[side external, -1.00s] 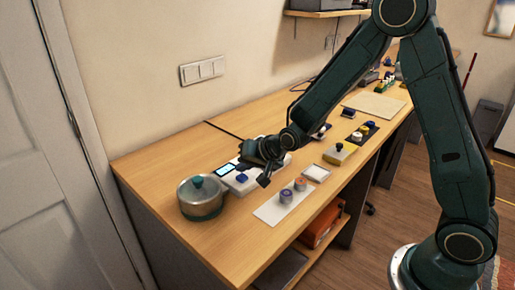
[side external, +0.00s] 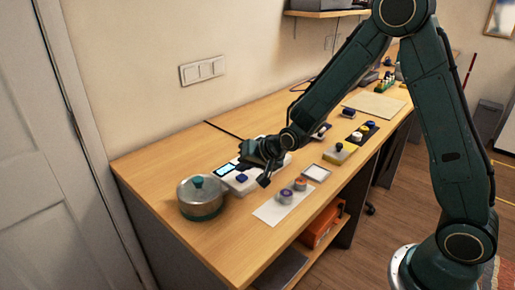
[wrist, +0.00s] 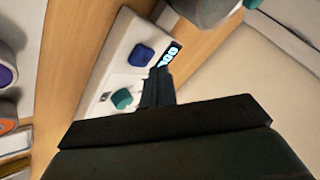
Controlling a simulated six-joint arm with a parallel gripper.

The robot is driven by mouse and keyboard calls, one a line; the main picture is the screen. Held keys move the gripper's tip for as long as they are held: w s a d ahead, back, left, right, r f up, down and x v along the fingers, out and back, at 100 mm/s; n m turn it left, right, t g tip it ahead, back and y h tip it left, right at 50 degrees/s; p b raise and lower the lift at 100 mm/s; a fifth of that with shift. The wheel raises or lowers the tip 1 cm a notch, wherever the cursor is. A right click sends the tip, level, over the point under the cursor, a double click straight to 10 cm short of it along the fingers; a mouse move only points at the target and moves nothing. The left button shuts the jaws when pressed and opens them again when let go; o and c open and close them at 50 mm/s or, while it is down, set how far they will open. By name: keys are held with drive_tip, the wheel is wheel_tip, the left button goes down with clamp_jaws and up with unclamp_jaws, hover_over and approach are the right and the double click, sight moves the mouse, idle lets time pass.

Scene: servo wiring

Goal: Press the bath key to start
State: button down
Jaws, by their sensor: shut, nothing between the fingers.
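The white bath unit (side external: 250,186) sits on the wooden bench, with a lit cyan display (side external: 224,169) and a blue key (side external: 241,178). In the wrist view, its panel (wrist: 112,62) shows the blue key (wrist: 141,55), a teal key (wrist: 122,98) and part of the display (wrist: 168,56). I cannot read which key is which. My gripper (side external: 245,161) is over the unit. In the wrist view, its shut, empty fingers (wrist: 158,82) point at the panel beside both keys and cover part of it. I cannot tell whether the tips touch it.
A steel pot (side external: 201,197) with a teal lid knob stands just left of the unit. A white sheet with two knobs (side external: 286,196) lies in front. The bench's front left is clear.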

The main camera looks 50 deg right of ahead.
sight(245, 178)
drive_tip(key=shift+f, duration=1)
idle(1.3)
drive_tip(key=shift+r, duration=1)
drive_tip(key=shift+r, duration=2.45)
